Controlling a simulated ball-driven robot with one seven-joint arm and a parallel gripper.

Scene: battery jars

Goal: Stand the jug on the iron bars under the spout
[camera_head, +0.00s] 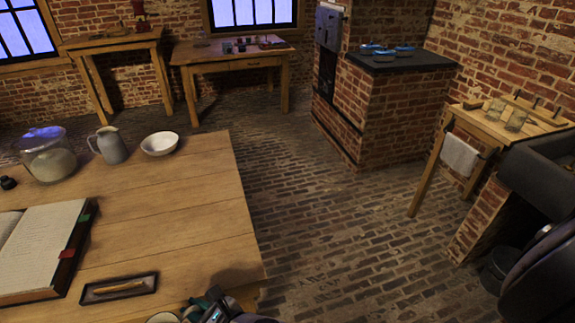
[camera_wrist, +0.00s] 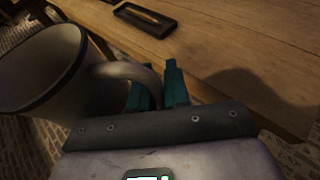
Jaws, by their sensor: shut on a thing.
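My gripper (camera_head: 205,306) is at the bottom of the head view, by the table's near edge. In the wrist view, its teal fingers (camera_wrist: 158,92) are shut on the handle of a pale, wide-mouthed jug (camera_wrist: 88,85) with a dark rim. The jug hangs beside the table edge, over the brick floor, and looks tilted in that view. Only its pale rim (camera_head: 163,318) shows in the head view. A dark stone sink (camera_head: 545,165) is at the right edge of the head view. No spout or iron bars can be made out.
The wooden table (camera_head: 200,230) holds a grey pitcher (camera_head: 110,147), a white bowl (camera_head: 160,144), a glass jar (camera_head: 48,160), an open book (camera_head: 40,250) and a pen tray (camera_head: 119,287).

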